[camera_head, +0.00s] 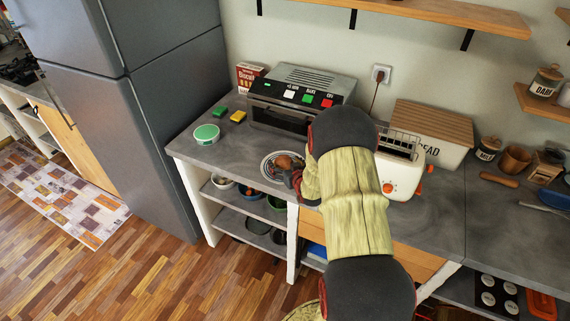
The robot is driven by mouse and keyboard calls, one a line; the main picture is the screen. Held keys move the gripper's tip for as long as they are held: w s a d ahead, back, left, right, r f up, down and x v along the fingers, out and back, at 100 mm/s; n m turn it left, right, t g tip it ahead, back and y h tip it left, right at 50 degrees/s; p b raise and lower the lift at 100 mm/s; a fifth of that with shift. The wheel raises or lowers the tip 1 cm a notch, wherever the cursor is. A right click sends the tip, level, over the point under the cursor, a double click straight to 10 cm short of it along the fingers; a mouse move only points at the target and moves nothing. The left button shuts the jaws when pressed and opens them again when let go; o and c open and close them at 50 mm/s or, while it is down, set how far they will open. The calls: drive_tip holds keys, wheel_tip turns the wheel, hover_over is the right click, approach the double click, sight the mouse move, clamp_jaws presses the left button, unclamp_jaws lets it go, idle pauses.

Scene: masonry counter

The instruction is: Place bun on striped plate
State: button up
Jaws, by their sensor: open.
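A small round brown bun (286,162) lies on the striped plate (266,164), which is white with dark rings and stands on the grey counter in front of the toaster oven. My gripper (294,176) is open at the plate's right edge, close beside the bun. My arm covers the right side of the plate, and the fingertips are small and dark here. I cannot tell whether a finger touches the bun.
The toaster oven (300,95) stands behind the plate. A cream toaster (398,176) and bread box (430,130) stand right of my arm.

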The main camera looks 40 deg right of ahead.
drive_tip(key=shift+r, duration=0.25)
drive_tip(key=p+v, duration=0.2)
drive_tip(key=v, duration=0.9)
drive_tip(key=shift+s+a+r, duration=0.1)
drive_tip(key=shift+s+r, duration=0.15)
drive_tip(key=shift+s, duration=0.05)
drive_tip(key=a+r+n+g+y, duration=0.2)
drive_tip(key=a+r+g, duration=0.1)
drive_tip(key=a+r, duration=1.15)
drive_tip(key=s+a+r+n+g+y, duration=0.1)
drive_tip(key=s+a+r, duration=0.3)
drive_tip(key=s+a, duration=0.5)
drive_tip(key=s+a+r+n+g+y, duration=0.1)
drive_tip(key=s+a+r+g+y, duration=0.1)
drive_tip(key=s+a+r, duration=0.3)
drive_tip(key=s+a+g, duration=0.1)
drive_tip(key=s+a, duration=0.3)
drive_tip(key=s, duration=0.1)
drive_tip(key=shift+a+r+n, duration=0.2)
drive_tip(key=shift+r+n, duration=0.05)
drive_tip(key=shift+n, duration=0.05)
drive_tip(key=shift+s, duration=0.1)
